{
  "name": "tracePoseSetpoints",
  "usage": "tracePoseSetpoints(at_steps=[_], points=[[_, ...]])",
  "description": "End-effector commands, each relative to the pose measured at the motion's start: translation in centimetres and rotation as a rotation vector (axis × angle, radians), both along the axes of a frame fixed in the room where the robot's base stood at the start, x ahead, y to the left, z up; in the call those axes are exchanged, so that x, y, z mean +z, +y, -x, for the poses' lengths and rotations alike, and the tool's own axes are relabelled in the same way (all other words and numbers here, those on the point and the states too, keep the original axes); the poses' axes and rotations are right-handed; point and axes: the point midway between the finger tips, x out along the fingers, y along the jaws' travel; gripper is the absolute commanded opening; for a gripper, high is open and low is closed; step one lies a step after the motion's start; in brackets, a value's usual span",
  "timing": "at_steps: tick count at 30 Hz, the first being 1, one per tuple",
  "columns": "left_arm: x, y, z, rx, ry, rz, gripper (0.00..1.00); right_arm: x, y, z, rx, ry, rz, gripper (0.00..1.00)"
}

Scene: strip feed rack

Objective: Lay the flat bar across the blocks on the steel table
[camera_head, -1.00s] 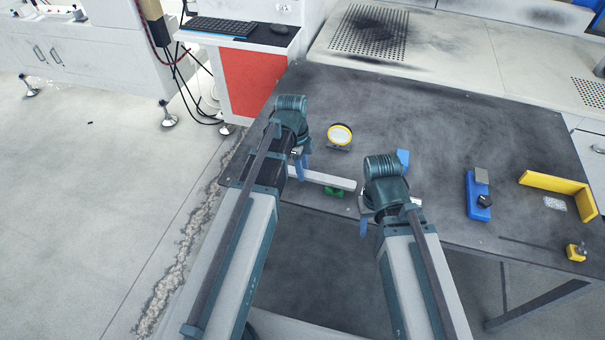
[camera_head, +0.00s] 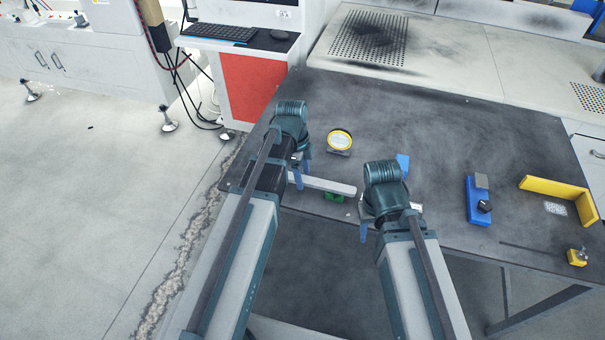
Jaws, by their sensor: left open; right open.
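The flat bar (camera_head: 325,185) is a pale grey strip near the table's front left edge. It lies between my two grippers, with a green block (camera_head: 334,197) showing below its middle. My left gripper (camera_head: 302,176) is open at the bar's left end, its blue fingers pointing down. My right gripper (camera_head: 364,226) is open just beyond the bar's right end; a blue finger shows below the wrist. My wrists hide the ends of the bar and what lies under them. The steel table (camera_head: 440,135) is dark grey.
A round yellow-rimmed dial (camera_head: 340,140) stands behind the bar. To the right are a blue fixture (camera_head: 477,200), a yellow angled bracket (camera_head: 560,192) and a small yellow block (camera_head: 577,257). The table's back middle is clear.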

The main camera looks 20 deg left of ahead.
Motion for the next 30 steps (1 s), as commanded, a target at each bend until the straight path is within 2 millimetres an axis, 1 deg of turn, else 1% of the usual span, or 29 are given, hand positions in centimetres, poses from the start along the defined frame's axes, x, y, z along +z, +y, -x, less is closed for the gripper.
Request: tracePoseSetpoints(at_steps=[8,24,27,30], points=[[2.7,0.3,0.0,0.001,0.000,0.000,0.67,2.7,0.0,0.0,0.000,0.000,0.000,0.50],[10.9,1.2,0.0,0.000,0.000,0.000,0.67,10.9,0.0,0.0,-0.001,0.000,0.000,0.50],[11.7,1.4,0.0,0.000,0.000,0.000,0.67,11.8,0.0,0.0,-0.001,0.000,0.000,0.50],[12.1,1.5,-0.1,0.000,0.000,0.000,0.67,12.1,0.0,0.0,-0.001,0.000,0.000,0.50]])
